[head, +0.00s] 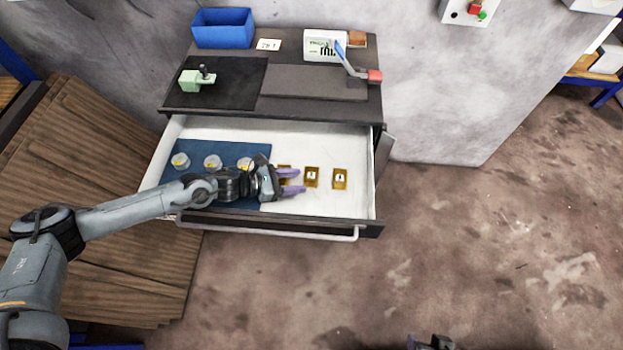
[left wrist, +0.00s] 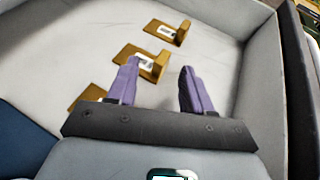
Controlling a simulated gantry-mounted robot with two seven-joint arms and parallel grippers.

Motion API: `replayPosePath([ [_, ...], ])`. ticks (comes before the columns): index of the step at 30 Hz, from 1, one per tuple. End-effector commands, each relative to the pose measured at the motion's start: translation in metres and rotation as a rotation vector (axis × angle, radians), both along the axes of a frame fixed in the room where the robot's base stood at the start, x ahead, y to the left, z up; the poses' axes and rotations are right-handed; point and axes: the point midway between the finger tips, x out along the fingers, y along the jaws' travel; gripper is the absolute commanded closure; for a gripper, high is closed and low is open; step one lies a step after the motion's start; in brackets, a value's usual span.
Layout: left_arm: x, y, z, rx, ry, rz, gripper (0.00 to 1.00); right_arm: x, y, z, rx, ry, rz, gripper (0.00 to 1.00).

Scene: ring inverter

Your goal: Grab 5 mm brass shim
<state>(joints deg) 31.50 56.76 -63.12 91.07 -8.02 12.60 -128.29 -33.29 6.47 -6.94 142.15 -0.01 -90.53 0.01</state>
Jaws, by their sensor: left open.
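Three brass shims with small white labels lie in a row in the open drawer (head: 358,150). The right one (head: 340,179) and the middle one (head: 312,177) show clear in the head view; the left one is partly hidden by my gripper. The labels are too small to read, so I cannot tell which is 5 mm. My left gripper (head: 291,181) is open over the drawer, its purple fingers pointing at the row. In the left wrist view, the fingers (left wrist: 160,72) frame the raised end of the middle shim (left wrist: 135,58). One shim (left wrist: 170,32) lies beyond it, another (left wrist: 88,97) left.
Round metal parts (head: 212,161) sit on a blue mat (head: 232,149) in the drawer's left half. The drawer's front wall and handle (head: 300,233) lie below my left wrist. The cabinet top holds a blue bin (head: 222,28) and a green fixture (head: 190,81).

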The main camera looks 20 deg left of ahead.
Motion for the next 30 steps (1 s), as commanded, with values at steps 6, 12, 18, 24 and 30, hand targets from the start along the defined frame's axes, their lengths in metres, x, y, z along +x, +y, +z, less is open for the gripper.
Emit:
replayPosePath([
  [6, 0.006, -0.009, -0.003, -0.001, 0.001, -0.001, 0.49, 0.000, -0.001, 0.000, -0.003, 0.001, 0.001, 0.46],
  [12, 0.019, -0.031, -0.008, -0.002, 0.001, -0.001, 0.49, 0.000, -0.002, -0.001, -0.009, 0.001, 0.005, 0.46],
  [18, 0.031, -0.043, -0.015, -0.001, 0.001, 0.000, 0.49, 0.000, -0.004, -0.003, -0.013, 0.000, 0.007, 0.46],
  [24, 0.033, -0.046, -0.017, 0.000, 0.001, 0.000, 0.49, 0.000, -0.003, -0.003, -0.013, 0.000, 0.006, 0.46],
  [30, 0.033, -0.045, -0.017, 0.000, 0.001, 0.000, 0.65, 0.000, -0.002, -0.003, -0.009, 0.001, 0.004, 0.46],
])
